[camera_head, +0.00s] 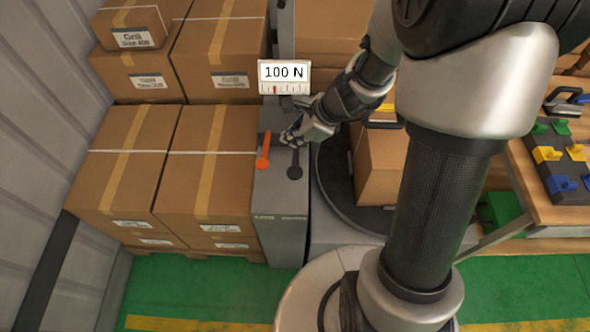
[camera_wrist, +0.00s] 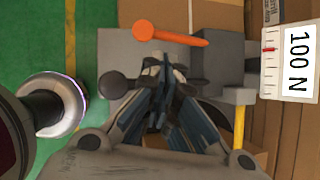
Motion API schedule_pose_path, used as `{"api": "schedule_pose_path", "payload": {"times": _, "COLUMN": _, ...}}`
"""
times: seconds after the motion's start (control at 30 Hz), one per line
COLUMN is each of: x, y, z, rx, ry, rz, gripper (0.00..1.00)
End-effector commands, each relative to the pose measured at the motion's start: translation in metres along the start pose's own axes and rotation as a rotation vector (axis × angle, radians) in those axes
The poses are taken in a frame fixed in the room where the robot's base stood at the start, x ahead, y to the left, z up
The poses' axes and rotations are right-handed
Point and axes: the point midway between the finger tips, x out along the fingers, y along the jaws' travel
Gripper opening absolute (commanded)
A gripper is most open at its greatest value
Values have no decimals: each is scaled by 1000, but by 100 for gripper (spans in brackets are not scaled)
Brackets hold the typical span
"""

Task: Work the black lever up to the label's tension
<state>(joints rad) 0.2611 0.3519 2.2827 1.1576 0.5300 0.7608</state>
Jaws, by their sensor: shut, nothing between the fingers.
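The black lever (camera_head: 295,172) stands on the grey strapping machine, its round knob toward the front and its shaft running back under my gripper. In the wrist view its dark knob (camera_wrist: 112,85) shows left of the fingers, which hide part of the shaft. My gripper (camera_head: 290,138) is shut and empty, right at the lever's shaft; I cannot tell whether it touches. The label (camera_head: 284,73) reads 100 N, with a scale and a red pointer left of its middle. The label also shows in the wrist view (camera_wrist: 289,62).
An orange lever (camera_head: 263,160) sits close left of the black one. Stacked cardboard boxes (camera_head: 205,165) fill the left. A box (camera_head: 380,165) stands on the round turntable (camera_head: 345,205) to the right. A wooden workbench (camera_head: 545,200) is at the far right.

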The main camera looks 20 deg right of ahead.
Motion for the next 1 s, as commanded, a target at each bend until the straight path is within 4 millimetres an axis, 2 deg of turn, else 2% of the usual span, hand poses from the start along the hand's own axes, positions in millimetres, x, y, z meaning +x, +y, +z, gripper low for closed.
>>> {"api": "schedule_pose_path", "payload": {"times": 0.03, "x": 11, "y": 5, "z": -7, "rx": 0, "ry": 0, "rz": 0, "gripper": 0}}
{"api": "schedule_pose_path", "payload": {"times": 0.3, "x": 26, "y": 18, "z": -18, "rx": -1, "ry": -1, "rz": 0, "gripper": 0}}
{"api": "schedule_pose_path", "payload": {"times": 1.0, "x": 28, "y": 20, "z": -20, "rx": -1, "ry": -1, "rz": 0, "gripper": 0}}
